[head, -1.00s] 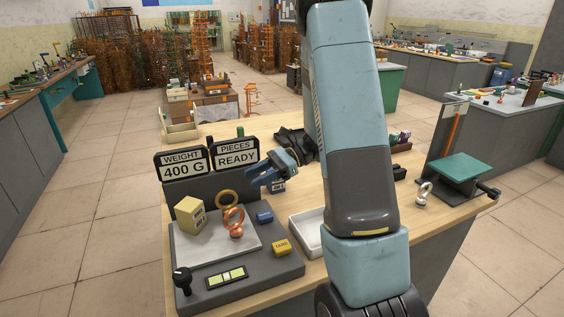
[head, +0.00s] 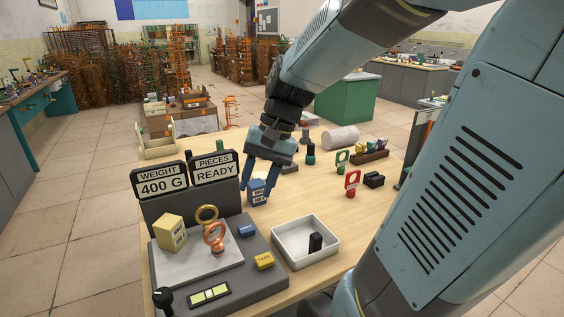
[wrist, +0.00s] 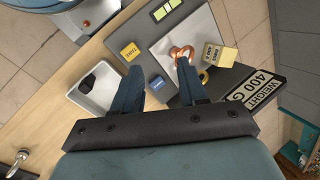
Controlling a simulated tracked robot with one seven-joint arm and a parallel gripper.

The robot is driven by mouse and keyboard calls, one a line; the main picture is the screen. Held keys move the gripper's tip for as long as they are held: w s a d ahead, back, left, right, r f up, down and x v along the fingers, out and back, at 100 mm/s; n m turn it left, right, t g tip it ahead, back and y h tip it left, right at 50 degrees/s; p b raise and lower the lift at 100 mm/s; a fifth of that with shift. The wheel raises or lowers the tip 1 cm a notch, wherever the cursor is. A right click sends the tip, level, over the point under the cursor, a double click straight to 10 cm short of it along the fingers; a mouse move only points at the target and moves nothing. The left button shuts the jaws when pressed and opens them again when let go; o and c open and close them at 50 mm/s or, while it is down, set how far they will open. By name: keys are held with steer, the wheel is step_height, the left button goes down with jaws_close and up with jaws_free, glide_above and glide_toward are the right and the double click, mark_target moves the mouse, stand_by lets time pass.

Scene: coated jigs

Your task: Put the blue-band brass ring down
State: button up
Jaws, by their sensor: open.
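A brass ring (head: 207,213) stands on the scale's pale plate (head: 176,263), behind a copper-coloured ring (head: 214,236). No blue band can be made out on it. In the wrist view the brass ring (wrist: 204,76) shows just right of the right finger, and the copper ring (wrist: 182,53) shows beyond that fingertip. My gripper (head: 257,187) is open and empty, fingers pointing down, behind and to the right of the rings. In the wrist view my gripper (wrist: 158,69) has its fingers wide apart. A blue labelled block (head: 258,193) shows between the fingers in the head view; the wrist view does not show it there.
The scale has a yellow block (head: 170,232), a blue button (head: 247,231) and a yellow button (head: 264,261). Signs (head: 161,184) read 400 G and READY. A white tray (head: 283,258) holding a black piece stands right of it. Red (head: 352,182) and green stands are farther right.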

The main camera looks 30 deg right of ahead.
steer(key=s+d+r+n+t+h, duration=0.3)
steer(key=s+r+n+t+h, duration=0.1)
steer(key=s+r+t, duration=0.1)
steer(key=shift+r+n+t, duration=0.3)
steer(key=shift+r, duration=0.15)
stand_by(3.0)
